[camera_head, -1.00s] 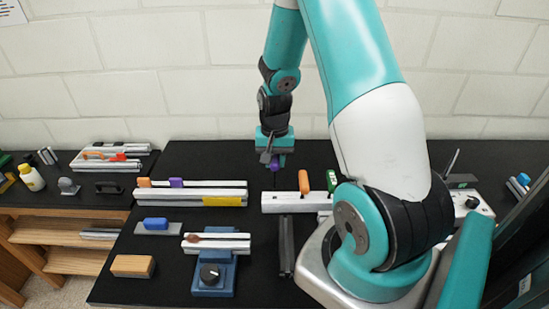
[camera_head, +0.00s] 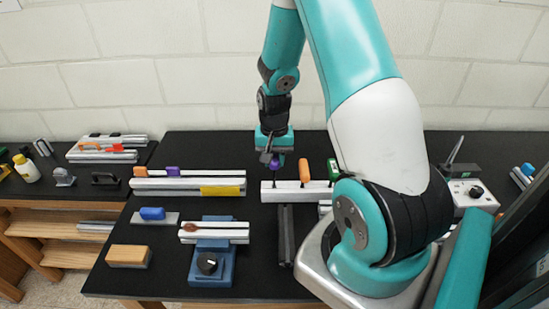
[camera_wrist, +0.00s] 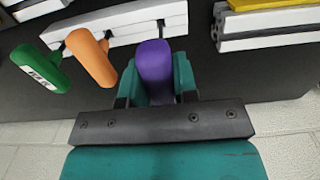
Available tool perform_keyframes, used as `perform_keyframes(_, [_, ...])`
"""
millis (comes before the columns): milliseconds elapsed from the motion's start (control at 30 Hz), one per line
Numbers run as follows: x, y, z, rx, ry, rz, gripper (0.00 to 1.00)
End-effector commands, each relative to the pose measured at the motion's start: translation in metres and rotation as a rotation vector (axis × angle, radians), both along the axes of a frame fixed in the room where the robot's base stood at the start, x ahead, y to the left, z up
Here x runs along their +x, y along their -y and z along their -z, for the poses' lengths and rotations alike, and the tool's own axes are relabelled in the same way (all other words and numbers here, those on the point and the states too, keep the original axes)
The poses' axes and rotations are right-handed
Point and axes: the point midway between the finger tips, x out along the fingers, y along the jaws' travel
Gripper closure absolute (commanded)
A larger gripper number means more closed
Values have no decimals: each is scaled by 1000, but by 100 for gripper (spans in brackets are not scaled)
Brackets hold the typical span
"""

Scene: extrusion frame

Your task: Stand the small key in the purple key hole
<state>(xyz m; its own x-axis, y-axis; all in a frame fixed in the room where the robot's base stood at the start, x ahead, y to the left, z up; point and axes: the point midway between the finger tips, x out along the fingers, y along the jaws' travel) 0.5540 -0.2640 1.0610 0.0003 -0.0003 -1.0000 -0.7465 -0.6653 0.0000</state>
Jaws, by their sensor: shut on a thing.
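My gripper (camera_head: 270,154) is shut on a small key with a purple handle (camera_head: 275,163). In the wrist view the purple handle (camera_wrist: 154,60) sits between the teal fingers of my gripper (camera_wrist: 155,88). The pale slotted rail (camera_head: 272,193) lies below and in front of it, near the rail's left end. An orange-handled key (camera_head: 304,170) and a green-handled key (camera_head: 333,168) stand in that rail, to the right of the held key.
Another rail (camera_head: 165,187) with an orange and a purple piece and a yellow label lies to the left. A blue fixture (camera_head: 212,268) with a black knob stands in front. A dark bar (camera_head: 286,235) lies before the key rail. The white wall stands behind the table.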

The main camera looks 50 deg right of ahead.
Motion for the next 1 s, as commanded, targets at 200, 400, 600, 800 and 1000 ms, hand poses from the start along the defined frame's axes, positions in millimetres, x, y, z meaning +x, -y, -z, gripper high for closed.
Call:
perform_keyframes(200, [0,0,0,0,0,0,100])
perform_keyframes(400, [0,0,0,0,0,0,100])
perform_keyframes(600, [0,0,5,0,0,0,100])
perform_keyframes(800, [0,0,11,0,0,0,100])
perform_keyframes(1000, [0,0,17,0,0,0,100])
